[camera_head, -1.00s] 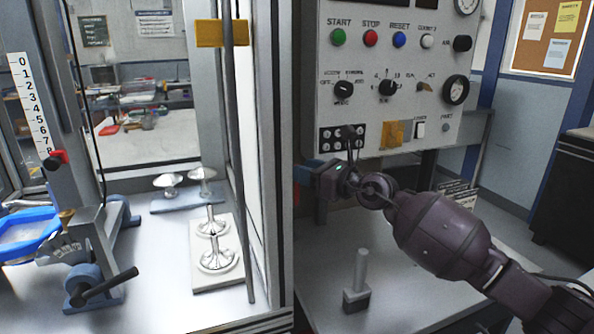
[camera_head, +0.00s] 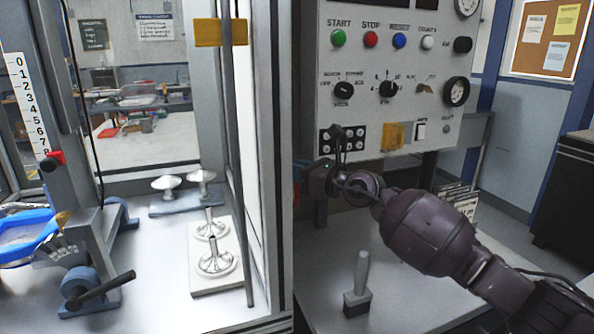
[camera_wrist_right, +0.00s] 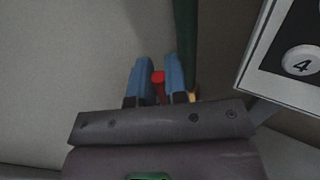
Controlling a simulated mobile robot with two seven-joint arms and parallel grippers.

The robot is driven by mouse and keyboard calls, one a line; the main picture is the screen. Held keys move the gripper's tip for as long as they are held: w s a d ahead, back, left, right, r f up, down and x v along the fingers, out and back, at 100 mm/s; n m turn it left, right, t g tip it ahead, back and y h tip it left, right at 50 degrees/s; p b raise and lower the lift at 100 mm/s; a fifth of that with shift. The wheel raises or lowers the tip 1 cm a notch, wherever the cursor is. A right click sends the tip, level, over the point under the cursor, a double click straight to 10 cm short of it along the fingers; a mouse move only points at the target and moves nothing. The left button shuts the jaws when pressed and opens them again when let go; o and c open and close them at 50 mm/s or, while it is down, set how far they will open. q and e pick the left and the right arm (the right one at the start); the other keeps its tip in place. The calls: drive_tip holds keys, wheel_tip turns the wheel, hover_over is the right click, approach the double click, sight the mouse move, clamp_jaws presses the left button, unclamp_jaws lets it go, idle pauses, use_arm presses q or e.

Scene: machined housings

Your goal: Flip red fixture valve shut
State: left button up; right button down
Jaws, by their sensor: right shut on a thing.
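The red valve handle (camera_wrist_right: 158,78) shows in the right wrist view as a small round-ended red piece between two blue fingers. My right gripper (camera_wrist_right: 158,64) is shut on it, one finger on each side. A small brass-coloured part (camera_wrist_right: 193,96) shows just right of the fingers. In the head view my right arm comes in from the right, and its gripper (camera_head: 300,174) is at the frame post, below the panel's lower left corner. The valve body is hidden there by the wrist and post. My left gripper is not in view.
A control panel (camera_head: 368,105) with buttons and knobs stands just above my right wrist. A grey upright post (camera_head: 280,150) is close to the gripper. A block with a peg (camera_head: 357,300) stands on the table below the arm. The table around it is clear.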

drive_tip(key=shift+d, duration=0.1)
drive_tip(key=d+m+t+b, duration=0.1)
drive_tip(key=m, duration=0.1)
drive_tip(key=w+d+f+m+t+y+b, duration=0.1)
drive_tip(key=d+m+b, duration=0.1)
drive_tip(key=d+f+m+t+b, duration=0.1)
drive_tip(key=d+m, duration=0.1)
drive_tip(key=m, duration=0.1)
drive_tip(key=shift+w+d+t+y, duration=0.15)
drive_tip(key=shift+w+t+y, duration=0.25)
idle(0.3)
drive_tip(key=shift+r, duration=0.1)
drive_tip(key=c, duration=1.2)
unclamp_jaws()
drive_tip(key=shift+o, duration=0.2)
drive_tip(key=shift+d+b, duration=0.1)
drive_tip(key=shift+b, duration=0.2)
